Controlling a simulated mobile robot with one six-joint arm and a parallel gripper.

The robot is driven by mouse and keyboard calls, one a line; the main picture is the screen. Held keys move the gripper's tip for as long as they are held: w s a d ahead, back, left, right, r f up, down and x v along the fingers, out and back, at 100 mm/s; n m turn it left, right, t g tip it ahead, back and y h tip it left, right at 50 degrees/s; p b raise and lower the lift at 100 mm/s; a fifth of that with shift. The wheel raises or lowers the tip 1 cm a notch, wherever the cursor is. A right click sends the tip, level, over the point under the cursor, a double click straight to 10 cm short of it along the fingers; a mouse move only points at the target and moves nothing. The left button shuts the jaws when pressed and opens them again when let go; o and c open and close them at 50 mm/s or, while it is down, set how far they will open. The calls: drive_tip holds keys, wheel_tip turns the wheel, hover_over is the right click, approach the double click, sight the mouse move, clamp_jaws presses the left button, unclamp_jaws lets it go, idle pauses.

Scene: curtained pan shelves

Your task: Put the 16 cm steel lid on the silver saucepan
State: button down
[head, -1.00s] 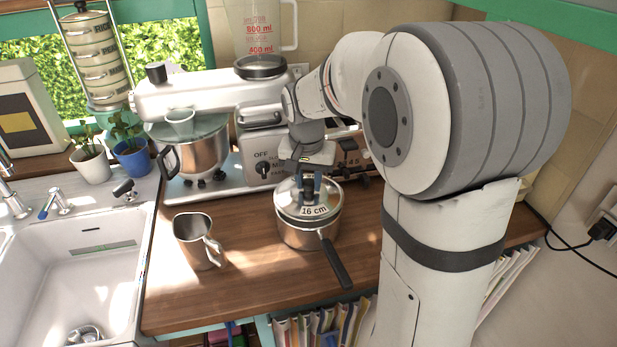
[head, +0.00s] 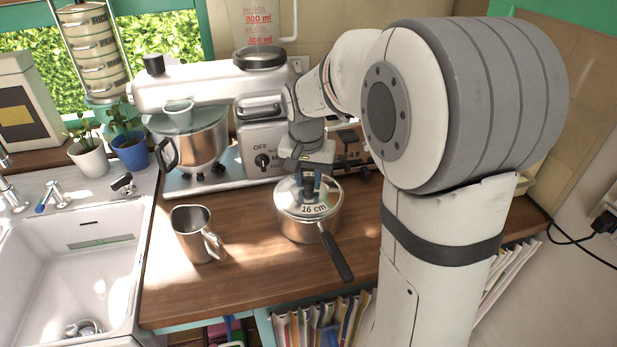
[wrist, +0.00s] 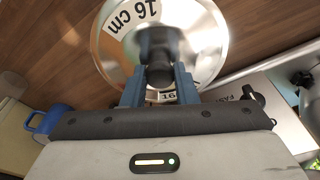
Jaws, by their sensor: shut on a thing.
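The steel lid (head: 293,199), marked "16 cm", sits over the mouth of the silver saucepan (head: 296,230) on the wooden counter. The lid looks about level; whether it rests fully on the rim is hard to tell. The saucepan's dark handle (head: 337,258) points toward the front right. My gripper (head: 309,184) is above the lid, its blue fingers shut on the lid's knob. In the wrist view my gripper (wrist: 159,84) holds the dark knob, with the shiny lid (wrist: 195,25) beneath it. The lid hides the inside of the saucepan.
A steel jug (head: 192,240) stands on the counter left of the saucepan. A stand mixer (head: 200,90) with a steel bowl stands behind. A white sink (head: 60,265) lies at the left. The counter's front strip is clear.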

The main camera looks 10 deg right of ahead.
drive_tip(key=shift+f+b, duration=0.3)
drive_tip(key=shift+f, duration=0.1)
drive_tip(key=c, duration=1.1)
unclamp_jaws()
drive_tip(key=shift+o, duration=0.2)
wheel_tip(320, 180, up, 8)
drive_tip(key=s, duration=0.1)
drive_tip(key=shift+a+f, duration=0.15)
drive_tip(key=shift+a, duration=0.15)
drive_tip(key=s+f+n, duration=0.2)
drive_tip(key=s+f, duration=0.1)
drive_tip(key=s, duration=0.7)
drive_tip(key=s+f+n+t, duration=0.1)
drive_tip(key=s+f+n, duration=0.2)
drive_tip(key=s, duration=0.7)
drive_tip(key=shift+d+y, duration=0.25)
drive_tip(key=shift+y, duration=0.15)
